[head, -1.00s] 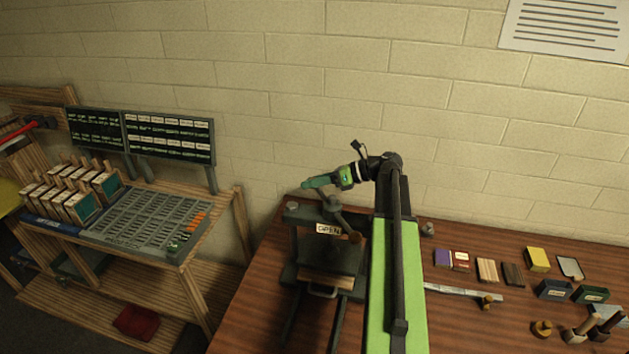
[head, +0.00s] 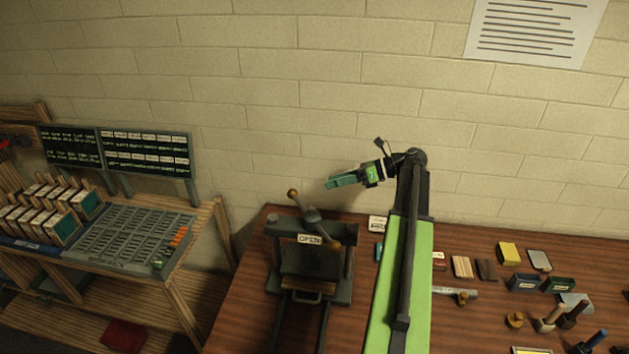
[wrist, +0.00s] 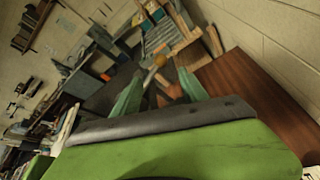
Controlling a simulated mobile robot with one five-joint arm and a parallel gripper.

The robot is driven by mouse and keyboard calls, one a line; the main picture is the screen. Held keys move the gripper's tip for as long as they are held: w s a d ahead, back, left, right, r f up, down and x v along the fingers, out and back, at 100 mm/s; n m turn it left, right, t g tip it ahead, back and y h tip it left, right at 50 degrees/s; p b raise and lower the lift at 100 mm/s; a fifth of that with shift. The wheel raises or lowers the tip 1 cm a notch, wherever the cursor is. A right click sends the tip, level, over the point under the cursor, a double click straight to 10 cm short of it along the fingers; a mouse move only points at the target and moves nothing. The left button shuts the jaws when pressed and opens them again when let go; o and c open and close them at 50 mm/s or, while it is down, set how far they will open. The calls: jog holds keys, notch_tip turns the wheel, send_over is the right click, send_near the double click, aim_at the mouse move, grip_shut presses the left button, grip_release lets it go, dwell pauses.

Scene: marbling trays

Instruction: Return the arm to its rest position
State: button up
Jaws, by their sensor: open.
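My gripper (head: 328,184) is in the air at the middle of the head view, in front of the block wall and level with the top of the press. It points left. In the wrist view its two green fingers (wrist: 160,97) stand apart with nothing held between them. My green and black arm runs up from the bottom of the head view and bends at the top. It hides part of the table behind it.
A dark press (head: 318,258) with an "OPEN" sign and a ball-ended handle stands on the brown table (head: 240,325), left of my arm. Blocks, small bins (head: 522,282) and brushes lie to the right. A wooden stand with a slotted grey tray (head: 130,236) is at left.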

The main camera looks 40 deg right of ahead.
jog(key=v, duration=0.3)
jog(key=shift+a+p, duration=0.1)
jog(key=shift+p, duration=0.25)
